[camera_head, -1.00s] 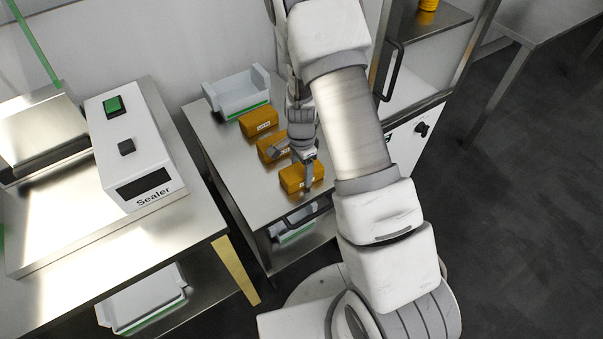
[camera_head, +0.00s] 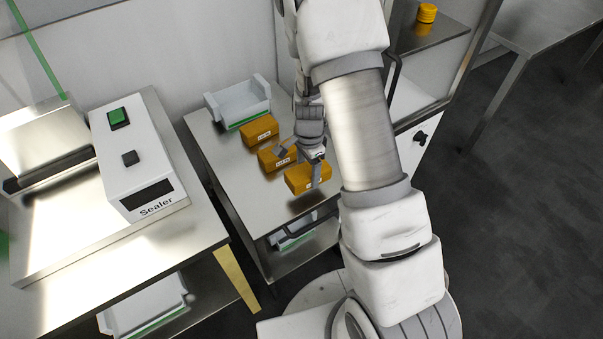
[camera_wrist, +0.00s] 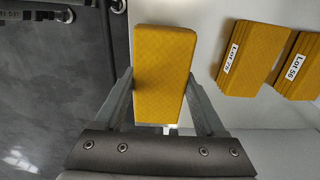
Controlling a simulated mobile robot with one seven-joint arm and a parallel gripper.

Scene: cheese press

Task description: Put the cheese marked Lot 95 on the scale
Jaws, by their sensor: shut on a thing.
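My gripper (camera_head: 299,165) is shut on an orange-yellow block of cheese (camera_head: 305,178) at the front of the steel table. In the wrist view, the held cheese (camera_wrist: 163,72) is between the two fingers, its patterned top facing the camera. Its label is too small to read in the head view and hidden in the wrist view. Two similar cheeses lie behind it: a middle one (camera_head: 272,160) and a back one (camera_head: 259,131). I cannot make out a scale.
A white tray (camera_head: 228,103) stands at the back of the steel table (camera_head: 223,160). A white sealer (camera_head: 137,155) stands on the bench at left. Shelves with a stack of yellow rounds (camera_head: 427,13) are at upper right. My arm hides part of the table's right side.

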